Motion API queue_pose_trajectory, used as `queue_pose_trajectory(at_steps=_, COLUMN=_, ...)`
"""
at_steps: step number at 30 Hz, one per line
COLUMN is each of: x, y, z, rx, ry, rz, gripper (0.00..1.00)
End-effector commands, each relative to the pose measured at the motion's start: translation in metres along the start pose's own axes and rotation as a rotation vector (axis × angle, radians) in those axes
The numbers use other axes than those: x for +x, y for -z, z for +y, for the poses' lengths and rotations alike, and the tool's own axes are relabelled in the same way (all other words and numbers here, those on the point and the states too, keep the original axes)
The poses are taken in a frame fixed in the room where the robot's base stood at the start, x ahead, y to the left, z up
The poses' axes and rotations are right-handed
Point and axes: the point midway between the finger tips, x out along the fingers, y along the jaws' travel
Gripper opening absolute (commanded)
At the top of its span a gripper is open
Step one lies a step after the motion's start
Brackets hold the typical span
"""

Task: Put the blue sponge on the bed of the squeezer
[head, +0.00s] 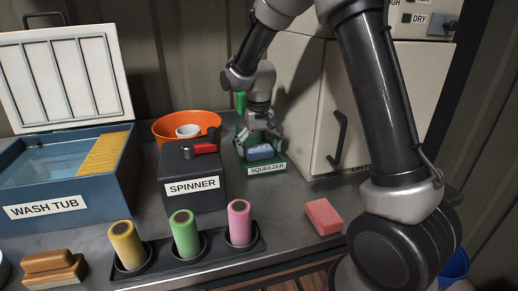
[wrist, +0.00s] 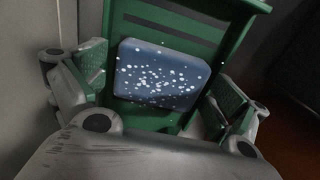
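The blue sponge (head: 260,152) lies on the green bed of the squeezer (head: 281,170). In the wrist view the sponge (wrist: 160,76) is dotted with white specks and rests flat on the green squeezer surface (wrist: 170,15). My gripper (head: 262,142) is down over the squeezer with its fingers on either side of the sponge. In the wrist view my gripper (wrist: 160,88) is open, with gaps between its green-padded fingers and the sponge. The sponge's lower edge in that view is close to the gripper's palm.
The black spinner (head: 192,186) stands left of the squeezer, with an orange bowl (head: 165,128) behind it. The wash tub (head: 90,205) is at far left. A tray holds several coloured rolls. A pink block (head: 323,216) lies front right. A pale cabinet (head: 300,95) rises right of the squeezer.

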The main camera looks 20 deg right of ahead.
Motion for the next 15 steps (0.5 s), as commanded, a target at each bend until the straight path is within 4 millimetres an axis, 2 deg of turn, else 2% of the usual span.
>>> queue_pose_trajectory(at_steps=10, x=-0.002, y=0.0, z=0.0, rx=0.0, ry=0.0, rz=0.001, gripper=1.0)
queue_pose_trajectory(at_steps=15, x=-0.024, y=0.001, z=0.0, rx=0.0, ry=0.002, rz=0.005, gripper=1.0)
